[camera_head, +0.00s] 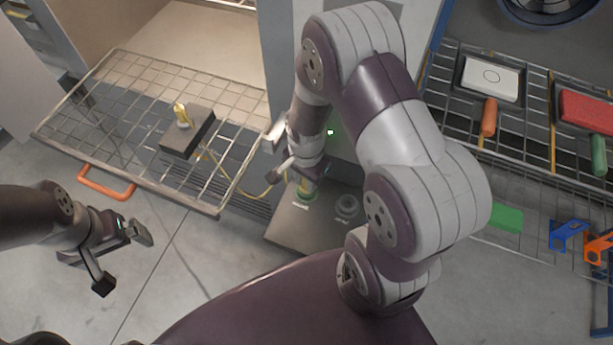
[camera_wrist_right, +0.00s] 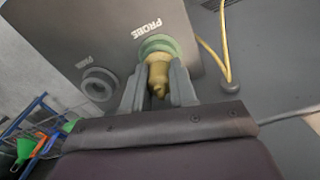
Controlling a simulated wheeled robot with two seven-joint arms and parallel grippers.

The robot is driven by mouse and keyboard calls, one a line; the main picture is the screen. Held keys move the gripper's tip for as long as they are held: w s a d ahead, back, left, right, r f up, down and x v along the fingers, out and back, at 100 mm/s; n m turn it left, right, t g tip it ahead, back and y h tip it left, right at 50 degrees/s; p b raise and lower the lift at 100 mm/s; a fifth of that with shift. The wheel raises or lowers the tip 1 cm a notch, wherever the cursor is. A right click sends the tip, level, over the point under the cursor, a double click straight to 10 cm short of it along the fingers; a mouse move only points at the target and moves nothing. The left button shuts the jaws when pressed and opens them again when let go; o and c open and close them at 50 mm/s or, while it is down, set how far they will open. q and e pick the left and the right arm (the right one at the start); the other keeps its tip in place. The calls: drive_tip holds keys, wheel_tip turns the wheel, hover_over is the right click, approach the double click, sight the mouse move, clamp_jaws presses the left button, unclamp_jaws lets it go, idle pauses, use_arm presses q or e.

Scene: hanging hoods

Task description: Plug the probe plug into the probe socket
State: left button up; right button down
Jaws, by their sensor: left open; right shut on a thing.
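My right gripper (camera_wrist_right: 157,83) is shut on the yellow probe plug (camera_wrist_right: 158,72), which stands between its two grey fingers in the right wrist view. The plug's front end meets the green ring of the probe socket (camera_wrist_right: 157,44); how deep it sits is hidden. The word beside this ring looks like "PROBE". In the head view my right gripper (camera_head: 304,180) points down at the green-ringed socket (camera_head: 306,196) on the grey panel. A second, grey-ringed socket (camera_wrist_right: 99,85) is empty. My left gripper (camera_head: 122,258) is open and empty at the lower left, away from the panel.
A wire rack (camera_head: 130,75) at the left carries a dark box (camera_head: 172,146) with a yellow fitting on top. A yellow cable (camera_head: 240,191) runs from the rack toward the panel. An orange handle (camera_head: 105,184) hangs at the rack's front. Shelves with colored items stand right.

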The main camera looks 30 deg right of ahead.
drive_tip(key=shift+f, duration=0.2)
drive_tip(key=c, duration=0.8)
unclamp_jaws()
wheel_tip(320, 180, up, 13)
drive_tip(key=shift+f+p, duration=0.2)
drive_tip(key=shift+p, duration=0.7)
